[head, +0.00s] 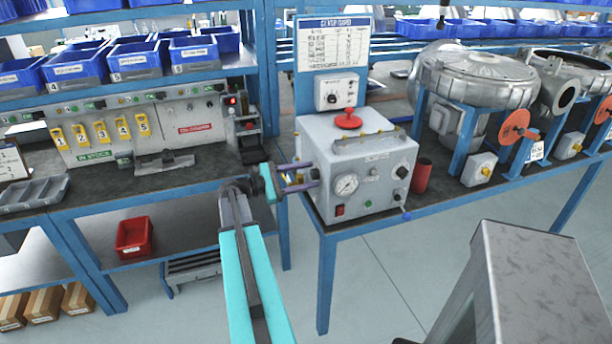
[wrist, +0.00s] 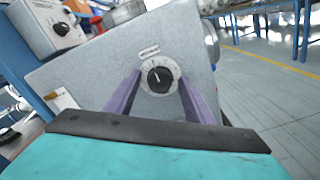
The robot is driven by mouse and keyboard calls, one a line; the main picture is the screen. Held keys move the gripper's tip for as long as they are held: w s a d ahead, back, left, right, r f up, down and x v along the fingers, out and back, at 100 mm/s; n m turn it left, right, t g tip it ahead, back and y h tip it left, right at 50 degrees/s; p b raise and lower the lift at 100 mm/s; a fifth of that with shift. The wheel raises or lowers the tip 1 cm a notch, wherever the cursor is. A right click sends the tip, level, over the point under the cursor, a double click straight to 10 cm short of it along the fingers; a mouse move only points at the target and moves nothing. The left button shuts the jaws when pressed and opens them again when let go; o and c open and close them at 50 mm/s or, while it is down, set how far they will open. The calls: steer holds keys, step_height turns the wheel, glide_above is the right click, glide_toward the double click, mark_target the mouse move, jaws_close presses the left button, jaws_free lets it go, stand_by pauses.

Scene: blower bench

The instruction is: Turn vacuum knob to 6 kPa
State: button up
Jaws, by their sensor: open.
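The grey bench unit (head: 330,150) stands on the bench, with a round gauge (head: 346,186) on its front; the needle is too small to read. In the wrist view a black knob (wrist: 158,79) with a white pointer line sits on a pale round scale on a grey panel. The pointer aims roughly upward in the picture; the scale marks are unreadable. My gripper (head: 313,176) is at the unit's left side. Its two purple fingers are open, one on either side of the knob in the wrist view. I cannot tell whether they touch it.
A small box with another black knob (head: 332,98) stands behind the unit, and a red knob (head: 348,120) is on top. A dark red cylinder (head: 421,176) stands to the right. Blue shelf posts (head: 270,70) rise behind my gripper. Open floor lies in front of the bench.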

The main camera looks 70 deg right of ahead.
steer(key=shift+w+d, duration=0.1)
steer(key=c, duration=1.1)
steer(key=shift+f+m+b, duration=0.1)
steer(key=shift+m+b, duration=0.4)
steer(key=shift+b, duration=0.2)
steer(key=m+b, duration=0.3)
steer(key=b, duration=0.1)
steer(key=shift+f, duration=0.15)
steer(key=m+b, duration=0.3)
steer(key=shift+m+b, duration=0.3)
steer(key=shift+m, duration=0.1)
steer(key=shift+r, duration=0.2)
steer(key=o, duration=1.1)
